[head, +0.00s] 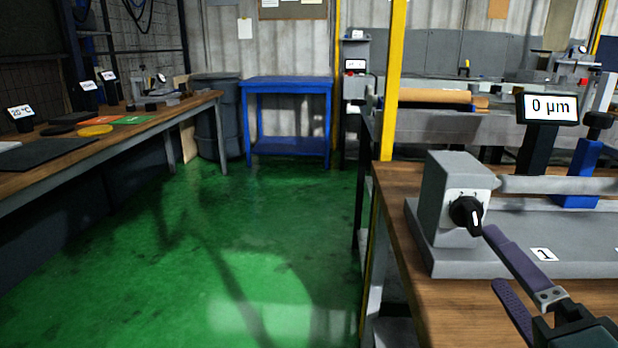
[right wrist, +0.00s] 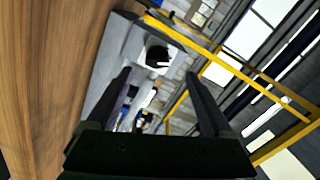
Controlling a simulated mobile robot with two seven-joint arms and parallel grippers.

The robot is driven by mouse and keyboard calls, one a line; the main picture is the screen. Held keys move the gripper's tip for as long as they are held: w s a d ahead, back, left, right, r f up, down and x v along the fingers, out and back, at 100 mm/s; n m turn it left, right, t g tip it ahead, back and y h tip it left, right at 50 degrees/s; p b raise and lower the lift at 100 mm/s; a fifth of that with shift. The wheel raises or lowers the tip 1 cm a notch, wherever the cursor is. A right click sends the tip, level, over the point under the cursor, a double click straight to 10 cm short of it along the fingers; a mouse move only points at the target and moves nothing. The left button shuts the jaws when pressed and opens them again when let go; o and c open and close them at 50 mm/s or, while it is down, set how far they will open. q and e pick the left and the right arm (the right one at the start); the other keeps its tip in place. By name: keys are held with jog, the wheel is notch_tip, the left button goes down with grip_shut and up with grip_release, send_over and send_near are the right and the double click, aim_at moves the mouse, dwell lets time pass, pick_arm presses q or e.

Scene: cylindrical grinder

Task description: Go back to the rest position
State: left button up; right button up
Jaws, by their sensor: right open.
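My right gripper (head: 490,258) is at the lower right of the head view, with its two purple-grey fingers spread apart and nothing between them. In the right wrist view the gripper (right wrist: 155,85) is also open and empty. The upper finger's tip is close to a black rotary knob (head: 467,215) on a grey block (head: 448,195); I cannot tell whether they touch. The knob also shows ahead of the fingers in the right wrist view (right wrist: 158,55). My left gripper is not in view.
The grey fixture base (head: 470,260), labelled 1, stands on a wooden bench (head: 450,310). A display reading 0 µm (head: 548,108) and a blue clamp (head: 582,170) are behind. A yellow post (head: 393,80) rises beside the bench. The green floor (head: 230,230) is clear.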

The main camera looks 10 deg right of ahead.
jog(key=s+a+r+n+g+y+p, duration=0.3)
jog(key=a+r+n+y+p, duration=0.15)
jog(key=a+n, duration=0.25)
jog(key=s+a+r+n+g+y+p, duration=0.3)
jog(key=a+n+g+y+p, duration=0.1)
jog(key=a+n+p, duration=0.25)
jog(key=s+d+r+n+g+h+p, duration=0.2)
jog(key=s+d+r+g+p, duration=0.15)
jog(key=s, duration=0.25)
jog(key=s+d+r+n+g+h+p, duration=0.25)
jog(key=s+g+p, duration=0.2)
jog(key=s, duration=0.25)
notch_tip(320, 180, up, 36)
jog(key=t+p, duration=0.1)
jog(key=p, duration=3.5)
jog(key=shift+w+d, duration=0.25)
jog(key=shift+d, duration=0.05)
